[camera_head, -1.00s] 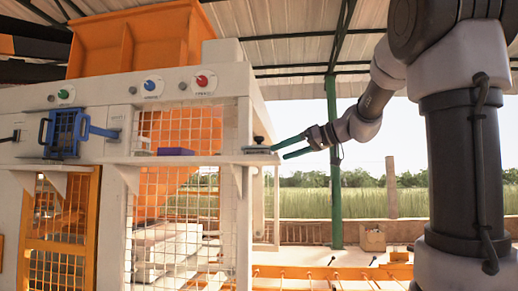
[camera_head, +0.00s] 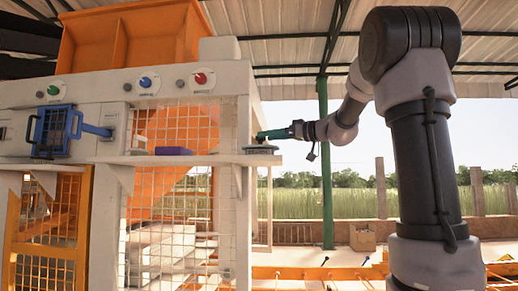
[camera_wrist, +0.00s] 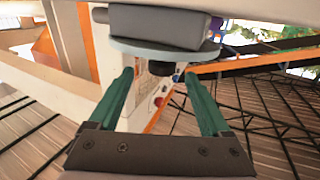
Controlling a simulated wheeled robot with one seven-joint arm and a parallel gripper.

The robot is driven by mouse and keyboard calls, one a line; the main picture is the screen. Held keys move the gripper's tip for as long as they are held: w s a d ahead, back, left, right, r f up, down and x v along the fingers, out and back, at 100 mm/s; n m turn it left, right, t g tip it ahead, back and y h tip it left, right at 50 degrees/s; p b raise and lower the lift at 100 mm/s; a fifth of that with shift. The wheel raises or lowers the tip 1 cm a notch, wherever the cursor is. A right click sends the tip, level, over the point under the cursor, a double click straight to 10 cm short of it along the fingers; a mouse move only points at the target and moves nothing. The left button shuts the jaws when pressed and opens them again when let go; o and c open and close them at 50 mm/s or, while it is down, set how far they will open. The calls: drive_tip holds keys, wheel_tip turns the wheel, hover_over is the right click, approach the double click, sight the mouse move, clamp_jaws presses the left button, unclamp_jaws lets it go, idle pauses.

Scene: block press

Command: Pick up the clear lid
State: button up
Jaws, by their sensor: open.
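A flat round lid (camera_head: 260,149) lies at the right end of the pale shelf (camera_head: 205,160). It looks greyish rather than clear. In the wrist view it is a grey-blue disc (camera_wrist: 150,50) with a dark knob (camera_wrist: 160,68). My gripper (camera_head: 264,135) reaches in from the right at the lid's height, its green fingers close to the knob. In the wrist view my gripper (camera_wrist: 156,76) is open, with the knob between or just beyond its fingertips. I cannot tell whether either finger touches it.
A purple block (camera_head: 173,151) lies on the shelf left of the lid. A blue cage-like part (camera_head: 57,130) is farther left, below several coloured knobs. Wire mesh (camera_head: 180,125) stands behind the shelf. A green post (camera_head: 323,160) stands to the right; open air lies around my forearm.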

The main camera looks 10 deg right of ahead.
drive_tip(key=x, duration=0.7)
drive_tip(key=shift+f, duration=0.2)
drive_tip(key=shift+s, duration=0.1)
clamp_jaws()
